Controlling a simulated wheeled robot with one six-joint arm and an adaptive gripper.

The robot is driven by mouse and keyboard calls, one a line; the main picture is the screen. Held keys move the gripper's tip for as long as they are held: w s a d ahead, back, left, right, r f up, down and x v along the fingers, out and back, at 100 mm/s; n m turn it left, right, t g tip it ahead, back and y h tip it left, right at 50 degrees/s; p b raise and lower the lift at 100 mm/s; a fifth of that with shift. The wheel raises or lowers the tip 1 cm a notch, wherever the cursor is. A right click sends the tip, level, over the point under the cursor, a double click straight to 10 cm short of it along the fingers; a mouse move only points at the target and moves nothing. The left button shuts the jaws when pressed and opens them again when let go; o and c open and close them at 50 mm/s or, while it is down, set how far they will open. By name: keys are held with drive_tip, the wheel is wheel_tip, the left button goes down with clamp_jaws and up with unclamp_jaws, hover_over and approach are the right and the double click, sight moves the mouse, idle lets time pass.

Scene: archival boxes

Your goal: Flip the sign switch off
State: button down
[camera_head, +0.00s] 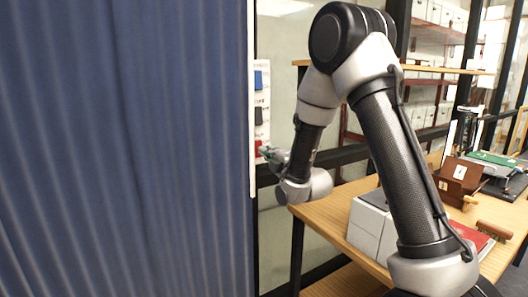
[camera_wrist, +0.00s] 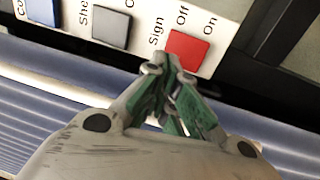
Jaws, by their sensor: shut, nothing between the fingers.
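The sign switch is a red rocker (camera_wrist: 187,48) on a white panel, beside the printed word "Sign", with "Off" and "On" printed along one edge. I cannot tell which way it is tipped. In the head view the red switch (camera_head: 257,148) shows small at the panel's lower end. My gripper (camera_wrist: 166,62) is shut and empty, its tips together at the near edge of the red switch. I cannot tell whether they touch it. In the head view my gripper (camera_head: 266,152) is at the panel, small and partly hard to see.
A grey switch (camera_wrist: 111,27) and a blue switch (camera_wrist: 42,12) sit on the same panel. A blue corrugated surface (camera_head: 125,150) fills the left of the head view. A wooden table (camera_head: 325,217) with grey boxes (camera_head: 370,225) stands at the right.

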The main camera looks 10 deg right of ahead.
drive_tip(key=s, duration=0.2)
drive_tip(key=s+d, duration=0.1)
drive_tip(key=s, duration=0.2)
drive_tip(key=shift+s+d+r, duration=0.3)
drive_tip(key=shift+d+r, duration=0.1)
